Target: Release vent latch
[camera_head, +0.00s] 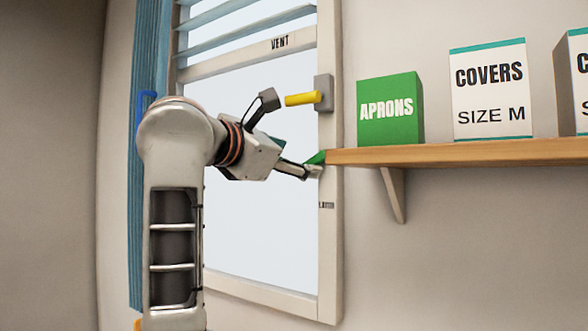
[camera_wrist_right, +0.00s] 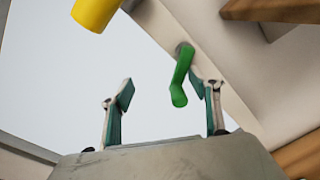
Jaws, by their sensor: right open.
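A window (camera_head: 262,165) has a pale frame with the word VENT on its upper rail. On the right frame post, a yellow handle (camera_head: 303,99) sticks out leftward from a grey mount. Lower on that post is a small green lever (camera_head: 317,157), partly hidden by my gripper. My right gripper (camera_head: 290,137) is open and empty, its fingers apart in front of the pane, below the yellow handle. In the wrist view, the green lever (camera_wrist_right: 179,85) shows between the fingertips, closer to the right finger; contact is unclear. The yellow handle (camera_wrist_right: 95,12) is at upper left. My left gripper is out of view.
A wooden shelf (camera_head: 450,153) on a bracket (camera_head: 394,190) starts right beside the window post, close to my right fingers. It holds a green APRONS box (camera_head: 390,112) and white COVERS boxes (camera_head: 490,90). Slatted blinds (camera_head: 235,15) cross the window top; a blue curtain (camera_head: 147,60) hangs left.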

